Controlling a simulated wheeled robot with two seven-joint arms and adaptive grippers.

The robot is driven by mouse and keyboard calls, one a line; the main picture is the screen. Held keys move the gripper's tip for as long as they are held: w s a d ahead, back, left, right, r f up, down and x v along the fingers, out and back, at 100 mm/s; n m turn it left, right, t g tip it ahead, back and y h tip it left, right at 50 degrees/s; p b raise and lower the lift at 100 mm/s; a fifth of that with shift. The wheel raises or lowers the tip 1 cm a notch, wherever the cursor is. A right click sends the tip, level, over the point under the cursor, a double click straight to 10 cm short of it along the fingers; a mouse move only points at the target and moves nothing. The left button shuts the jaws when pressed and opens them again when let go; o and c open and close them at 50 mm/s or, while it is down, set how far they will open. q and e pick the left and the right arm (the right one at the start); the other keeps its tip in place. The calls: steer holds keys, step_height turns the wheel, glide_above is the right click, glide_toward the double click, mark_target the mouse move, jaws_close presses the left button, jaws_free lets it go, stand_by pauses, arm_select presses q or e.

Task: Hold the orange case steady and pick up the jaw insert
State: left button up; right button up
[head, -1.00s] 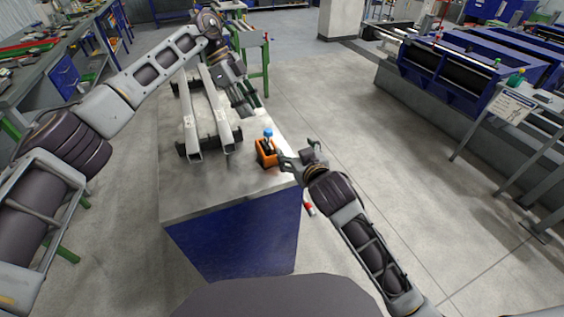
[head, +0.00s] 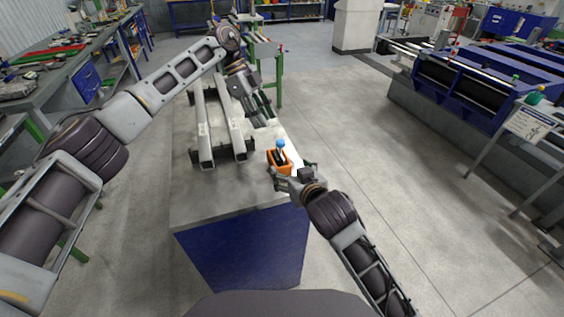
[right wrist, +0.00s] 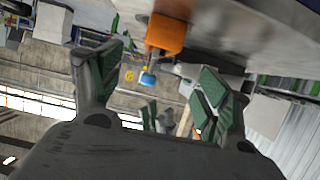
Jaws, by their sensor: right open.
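The orange case (head: 280,164) stands near the right edge of the table. A blue-topped piece (head: 281,145) stands up from it; I cannot tell whether this is the jaw insert. My right gripper (head: 292,176) is open at the case's near right side, its fingers spread towards it. In the right wrist view my open right gripper (right wrist: 158,88) has the orange case (right wrist: 168,34) and blue top (right wrist: 148,78) ahead between its fingers, with no grip visible. My left gripper (head: 261,109) is beyond the case, apart from it, its fingers separated and empty.
The table (head: 215,200) carries two long grey rails (head: 203,130) left of the case. The table's near part is clear. A green stand (head: 268,65) is behind it, and a blue machine (head: 460,85) is far right across open floor.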

mark_target(281, 161)
steer(key=shift+x, duration=6.45)
steer(key=c, duration=1.2)
steer(key=shift+o, duration=0.2)
